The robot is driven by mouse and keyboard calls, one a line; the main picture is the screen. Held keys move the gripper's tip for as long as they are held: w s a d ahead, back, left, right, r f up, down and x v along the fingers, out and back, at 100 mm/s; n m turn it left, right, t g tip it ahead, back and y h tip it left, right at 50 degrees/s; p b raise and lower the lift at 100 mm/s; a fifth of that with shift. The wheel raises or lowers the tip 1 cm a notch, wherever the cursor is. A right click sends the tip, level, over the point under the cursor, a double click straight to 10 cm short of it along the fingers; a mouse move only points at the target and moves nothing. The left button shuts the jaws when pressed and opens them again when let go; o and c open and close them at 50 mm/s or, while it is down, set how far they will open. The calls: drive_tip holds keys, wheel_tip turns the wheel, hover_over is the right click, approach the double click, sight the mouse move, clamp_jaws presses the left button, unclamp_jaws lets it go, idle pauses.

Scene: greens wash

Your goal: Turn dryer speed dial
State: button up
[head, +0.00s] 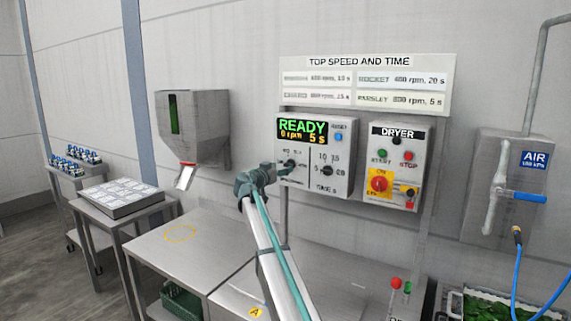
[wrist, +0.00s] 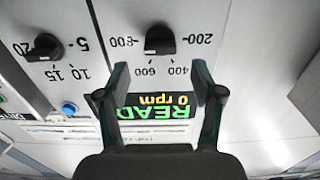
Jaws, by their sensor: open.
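The control box (head: 336,130) on the wall shows "READY 0 rpm 5 s" on its display (head: 303,131). The black speed dial (wrist: 160,40) is in the wrist view, which is upside down, with 200, 400, 600 and 800 printed around it. The speed dial also shows in the head view (head: 290,163). My gripper (wrist: 160,72) is open and empty, its two fingers apart just short of the speed dial, one toward each side. No clear contact shows. The time dial (wrist: 45,47) sits beside the speed dial, also in the head view (head: 328,170).
The dryer panel (head: 396,165) with start and stop buttons and a red switch (head: 379,184) is right of the control box. A chart (head: 364,86) hangs above. Steel tables (head: 200,245) stand below. An air valve box (head: 512,185) is at the right.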

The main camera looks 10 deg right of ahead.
sight(287, 165)
drive_tip(key=shift+p+x, duration=0.55)
drive_tip(key=shift+x, duration=1.6)
drive_tip(key=shift+a, duration=0.1)
drive_tip(key=c, duration=1.1)
drive_tip(key=shift+c, duration=0.2)
